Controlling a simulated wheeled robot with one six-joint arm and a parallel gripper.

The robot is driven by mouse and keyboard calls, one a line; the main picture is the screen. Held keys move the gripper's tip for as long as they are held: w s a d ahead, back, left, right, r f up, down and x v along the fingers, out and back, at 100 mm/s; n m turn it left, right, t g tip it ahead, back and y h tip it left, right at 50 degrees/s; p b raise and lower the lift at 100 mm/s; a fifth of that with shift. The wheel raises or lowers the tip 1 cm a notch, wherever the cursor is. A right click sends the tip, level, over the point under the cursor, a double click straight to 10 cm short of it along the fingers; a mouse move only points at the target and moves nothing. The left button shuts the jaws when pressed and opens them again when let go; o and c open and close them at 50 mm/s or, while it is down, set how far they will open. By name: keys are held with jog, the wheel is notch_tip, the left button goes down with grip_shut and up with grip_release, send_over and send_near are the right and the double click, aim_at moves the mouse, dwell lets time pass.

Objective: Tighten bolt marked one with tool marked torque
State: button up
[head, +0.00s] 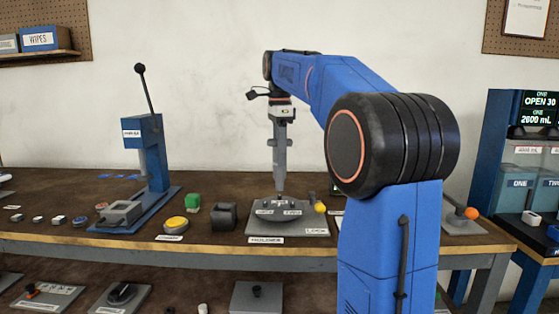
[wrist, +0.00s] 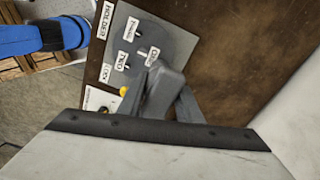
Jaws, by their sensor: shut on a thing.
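My gripper (head: 283,140) is above the bench and shut on a grey upright tool (head: 280,170). In the wrist view the tool (wrist: 164,90) shows between the fingers of my gripper (wrist: 160,103); I cannot read a mark on it. The tool's lower end is at the top of a round grey holder (head: 279,215). The holder also shows in the wrist view (wrist: 168,34), with several small bolts and white labels. One label (wrist: 151,57) is right beside the tool and looks like ONE, but is blurred. The tool hides the bolt there; I cannot tell whether they touch.
A yellow knob (head: 320,208) stands at the holder's right side. A blue dispenser (head: 493,150) stands at right.

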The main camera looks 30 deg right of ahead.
jog(key=shift+r, duration=1.9)
